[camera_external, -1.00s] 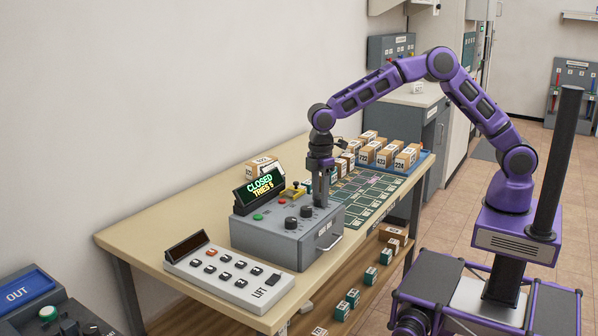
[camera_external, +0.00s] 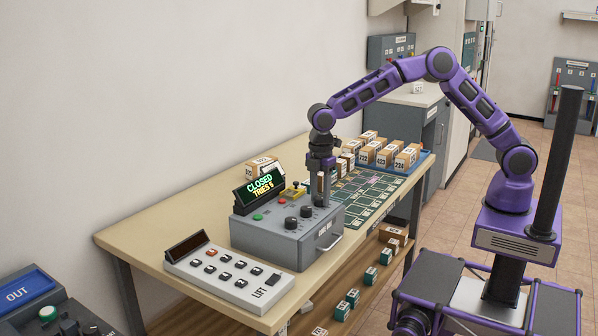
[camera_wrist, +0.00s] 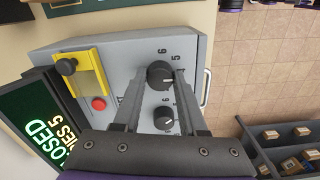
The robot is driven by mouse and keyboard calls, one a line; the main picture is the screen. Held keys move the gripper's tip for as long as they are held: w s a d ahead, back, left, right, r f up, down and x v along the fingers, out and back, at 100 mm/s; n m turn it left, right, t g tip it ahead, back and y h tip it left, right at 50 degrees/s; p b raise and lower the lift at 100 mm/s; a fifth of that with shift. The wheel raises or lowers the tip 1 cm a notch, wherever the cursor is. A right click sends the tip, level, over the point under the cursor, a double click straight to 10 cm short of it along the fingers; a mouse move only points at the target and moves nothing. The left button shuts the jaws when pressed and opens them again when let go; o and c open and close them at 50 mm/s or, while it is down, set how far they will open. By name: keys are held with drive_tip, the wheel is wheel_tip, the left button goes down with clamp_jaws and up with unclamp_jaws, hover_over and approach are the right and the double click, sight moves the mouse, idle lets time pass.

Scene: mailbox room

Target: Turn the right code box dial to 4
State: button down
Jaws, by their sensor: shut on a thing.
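The grey code box (camera_external: 275,242) sits on the wooden table, with a row of black dials on top. Its display (camera_external: 260,190) reads "CLOSED TRIES 5". My gripper (camera_external: 320,204) points down at the right end of the row. In the wrist view, my gripper (camera_wrist: 161,76) has its fingers on either side of the right dial (camera_wrist: 158,72) and is shut on it. The numbers 6 and 5 show beside this dial; its pointer setting is not clear. The neighbouring middle dial (camera_wrist: 165,119) is free, between the fingers' lower parts. The left dial (camera_external: 291,223) shows in the external view.
A yellow bracket with a black knob (camera_wrist: 66,66) and a red button (camera_wrist: 99,103) are on the box top. A white lift panel (camera_external: 228,276) lies to the left. Cartons (camera_external: 385,156) stand in a blue tray behind. A handle (camera_wrist: 207,87) sticks out of the box front.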

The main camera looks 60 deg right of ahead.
sight(320, 198)
drive_tip(key=shift+c, duration=2.3)
unclamp_jaws()
wheel_tip(320, 198, up, 18)
drive_tip(key=shift+f, duration=0.25)
